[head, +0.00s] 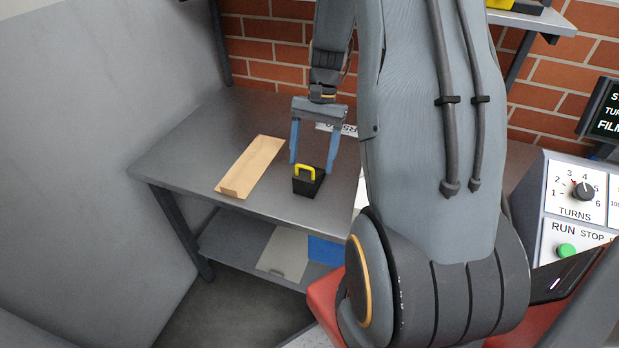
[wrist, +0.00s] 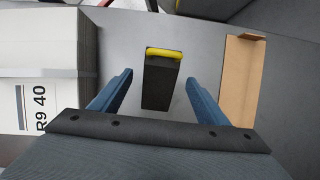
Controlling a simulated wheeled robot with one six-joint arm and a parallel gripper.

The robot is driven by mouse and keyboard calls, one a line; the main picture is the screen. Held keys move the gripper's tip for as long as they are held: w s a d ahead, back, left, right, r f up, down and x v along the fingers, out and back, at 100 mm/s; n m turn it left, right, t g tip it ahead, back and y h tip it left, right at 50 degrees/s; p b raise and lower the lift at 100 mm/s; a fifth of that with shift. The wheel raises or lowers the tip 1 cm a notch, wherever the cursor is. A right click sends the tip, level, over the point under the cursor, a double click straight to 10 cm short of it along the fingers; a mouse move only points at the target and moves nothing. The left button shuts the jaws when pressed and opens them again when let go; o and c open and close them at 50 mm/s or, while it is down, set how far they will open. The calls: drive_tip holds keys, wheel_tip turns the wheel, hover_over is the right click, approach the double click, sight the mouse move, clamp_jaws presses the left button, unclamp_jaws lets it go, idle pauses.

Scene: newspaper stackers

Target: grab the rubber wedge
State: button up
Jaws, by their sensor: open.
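The rubber wedge (head: 309,183) is a small black block with a yellow handle on its top. It stands on the grey table (head: 215,134), near its front edge. In the wrist view the wedge (wrist: 159,82) shows ahead, between the lines of the two fingers and apart from both. My gripper (head: 311,168) is open, its two blue fingers pointing down just above and behind the wedge. In the wrist view the gripper (wrist: 158,82) is empty. Nothing hides the wedge in the wrist view.
A tan cardboard piece (head: 254,164) lies on the table left of the wedge. A white strapped stack marked "R9 40" (wrist: 38,55) stands on the other side. A lower shelf (head: 225,245) holds grey and blue flat items. A control panel (head: 578,205) stands at the right.

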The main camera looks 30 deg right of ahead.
sight(309, 172)
drive_tip(key=shift+p+x, duration=0.85)
drive_tip(key=shift+x, duration=1.65)
drive_tip(key=c, duration=1.4)
